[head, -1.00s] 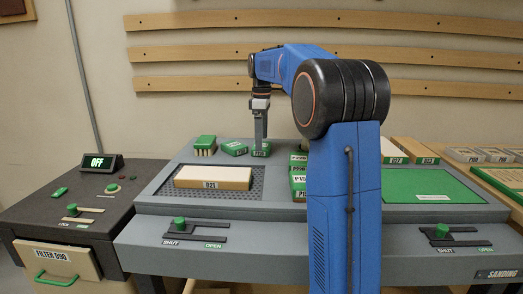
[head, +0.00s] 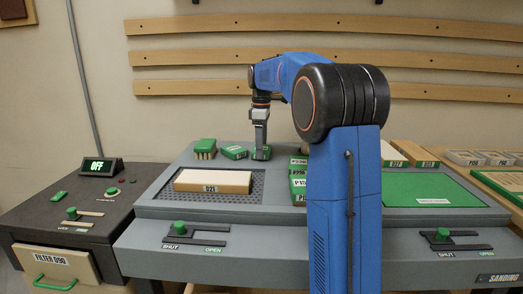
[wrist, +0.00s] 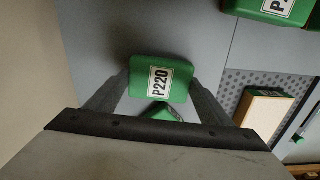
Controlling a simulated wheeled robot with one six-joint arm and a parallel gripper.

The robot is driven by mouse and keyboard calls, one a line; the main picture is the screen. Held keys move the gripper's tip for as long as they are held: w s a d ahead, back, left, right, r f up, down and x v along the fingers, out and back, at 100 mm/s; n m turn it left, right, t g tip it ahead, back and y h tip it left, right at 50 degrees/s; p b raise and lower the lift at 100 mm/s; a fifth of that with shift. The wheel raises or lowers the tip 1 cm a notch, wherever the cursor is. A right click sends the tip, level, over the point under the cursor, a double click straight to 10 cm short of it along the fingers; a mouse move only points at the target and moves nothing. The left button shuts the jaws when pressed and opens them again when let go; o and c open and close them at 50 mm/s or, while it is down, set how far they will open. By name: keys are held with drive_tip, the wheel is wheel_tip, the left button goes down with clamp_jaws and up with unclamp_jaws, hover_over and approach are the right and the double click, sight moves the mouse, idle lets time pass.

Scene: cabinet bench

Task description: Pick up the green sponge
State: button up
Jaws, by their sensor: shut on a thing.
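The green sponge, a small rounded block with a white P220 label (wrist: 160,78), is between my gripper's fingers in the wrist view. My gripper (wrist: 160,84) is shut on it, one finger along each side. In the head view my gripper (head: 261,150) points straight down at the back of the grey bench, and the sponge (head: 267,154) shows low beside the finger, partly hidden by it. It appears to be at the bench surface; I cannot tell whether it touches.
A pale D21 block (head: 212,181) lies on the perforated plate in front. A green mat (head: 430,188) lies farther right.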

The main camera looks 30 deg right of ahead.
wheel_tip(320, 180, up, 10)
idle(0.5)
drive_tip(key=shift+o, duration=0.4)
drive_tip(key=shift+a+f, duration=0.1)
drive_tip(key=shift+a, duration=0.05)
